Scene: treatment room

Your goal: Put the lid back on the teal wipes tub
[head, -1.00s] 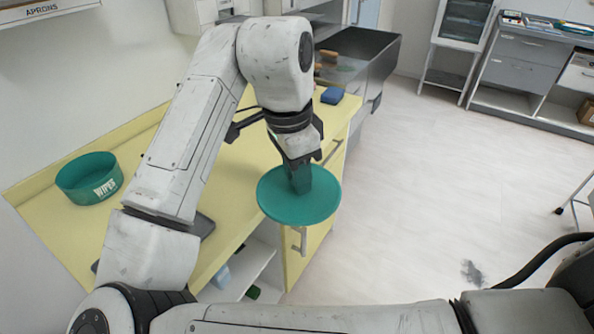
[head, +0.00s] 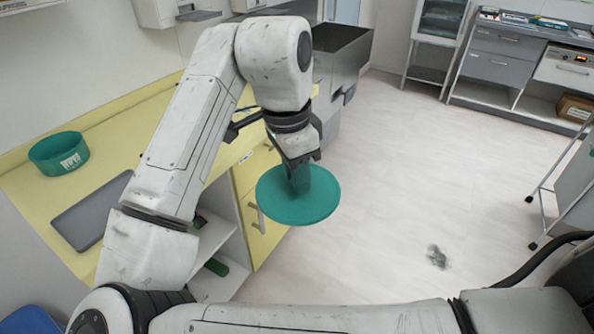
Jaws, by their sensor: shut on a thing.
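The teal wipes tub (head: 58,153) stands upright and open at the top on the yellow counter, at the left of the head view. Its white lettering faces the room. My gripper (head: 297,180) is shut on the round teal lid (head: 308,207) by its raised block-like handle. The lid hangs roughly level in front of the counter's drawers, over the floor and well to the right of the tub. My arm crosses the picture between tub and lid. The fingertips are partly hidden by the wrist and handle.
The yellow counter (head: 30,200) carries a dark grey tray (head: 88,212) just right of the tub. Open shelves and yellow drawers (head: 262,232) lie below it. A steel sink unit (head: 343,60) stands behind. A wheeled trolley (head: 575,180) is at the right.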

